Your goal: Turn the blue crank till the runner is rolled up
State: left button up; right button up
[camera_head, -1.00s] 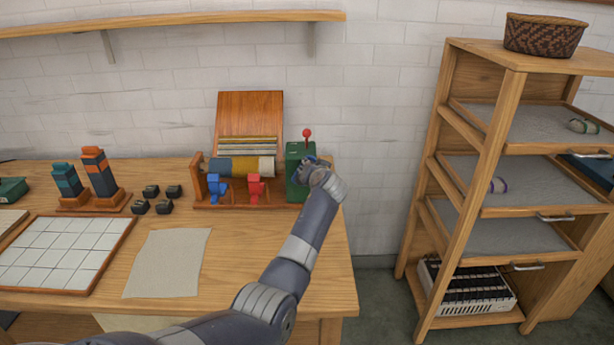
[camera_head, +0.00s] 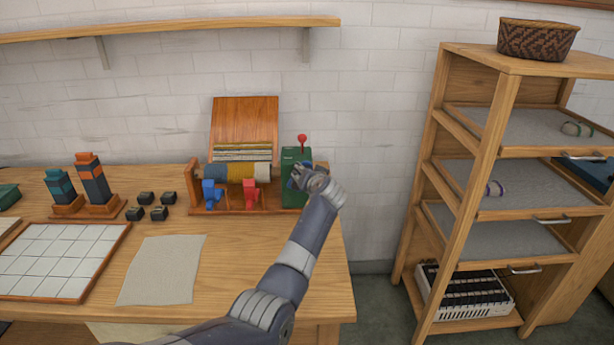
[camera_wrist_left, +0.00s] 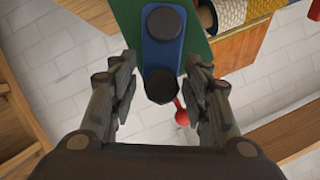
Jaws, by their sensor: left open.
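The blue crank (camera_wrist_left: 164,38) is an oblong arm with a black hub and a black knob (camera_wrist_left: 160,86) at its end, seen in the left wrist view. My left gripper (camera_wrist_left: 160,90) is open, its fingers on either side of the knob with gaps. In the head view my left gripper (camera_head: 297,176) is at the front of the green box (camera_head: 289,160) and hides most of the crank. The runner (camera_head: 242,172), with grey-blue and yellow bands, lies around the roller left of the box. My right gripper is not in view.
A red-knobbed lever (camera_head: 302,140) stands by the green box. Blue (camera_head: 211,193) and red (camera_head: 250,193) clamp-like pieces stand before the roller. A cloth (camera_head: 163,270), a tiled tray (camera_head: 125,236) and small black blocks (camera_head: 147,198) lie left. A shelf unit (camera_head: 480,160) stands right.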

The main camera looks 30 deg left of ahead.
pick_arm(q)
jog(key=v, duration=1.2)
